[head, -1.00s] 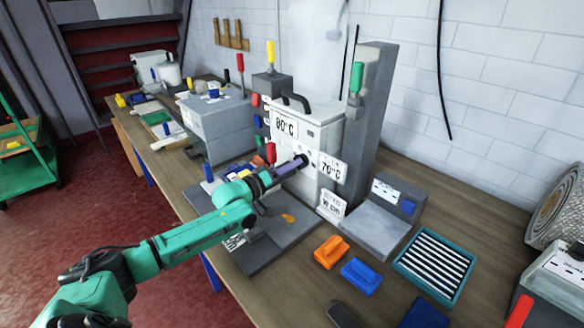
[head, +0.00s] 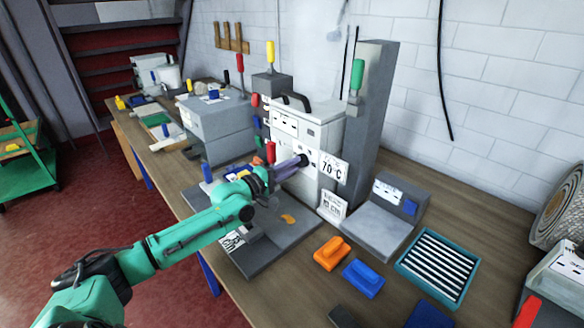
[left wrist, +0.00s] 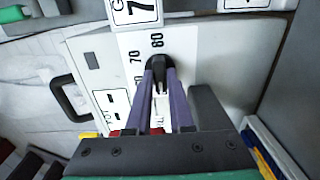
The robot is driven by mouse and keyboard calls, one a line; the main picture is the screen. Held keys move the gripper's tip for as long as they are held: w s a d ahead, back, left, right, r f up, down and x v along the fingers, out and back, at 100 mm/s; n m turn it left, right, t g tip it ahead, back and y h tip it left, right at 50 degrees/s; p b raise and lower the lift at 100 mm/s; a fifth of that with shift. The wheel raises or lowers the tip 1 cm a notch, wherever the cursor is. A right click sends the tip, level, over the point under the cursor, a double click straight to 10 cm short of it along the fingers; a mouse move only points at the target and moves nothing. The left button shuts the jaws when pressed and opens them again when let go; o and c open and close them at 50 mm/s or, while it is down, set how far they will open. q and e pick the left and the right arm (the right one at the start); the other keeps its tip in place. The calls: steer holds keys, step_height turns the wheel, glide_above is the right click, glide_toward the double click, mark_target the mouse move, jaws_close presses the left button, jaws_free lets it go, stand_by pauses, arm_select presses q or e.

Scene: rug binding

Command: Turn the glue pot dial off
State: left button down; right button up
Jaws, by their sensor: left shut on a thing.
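The glue pot (head: 322,135) is a white box with a black handle on top, standing against a grey column. Its black dial (head: 304,160) sits on the front face, beside a 70°C sign (head: 333,167). My left gripper (head: 297,164) reaches the dial from the front left. In the left wrist view its purple fingers (left wrist: 160,82) are shut on the black dial (left wrist: 159,64), one on each side. The marks 70 and 80 show on the scale above the dial; lower marks are partly hidden. The display (head: 284,123) shows dashes. My right gripper is out of view.
A red-handled clamp (head: 271,152) is close to the gripper.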

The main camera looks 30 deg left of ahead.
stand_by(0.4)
arm_select(q)
steer(key=c, duration=0.8)
jaws_free()
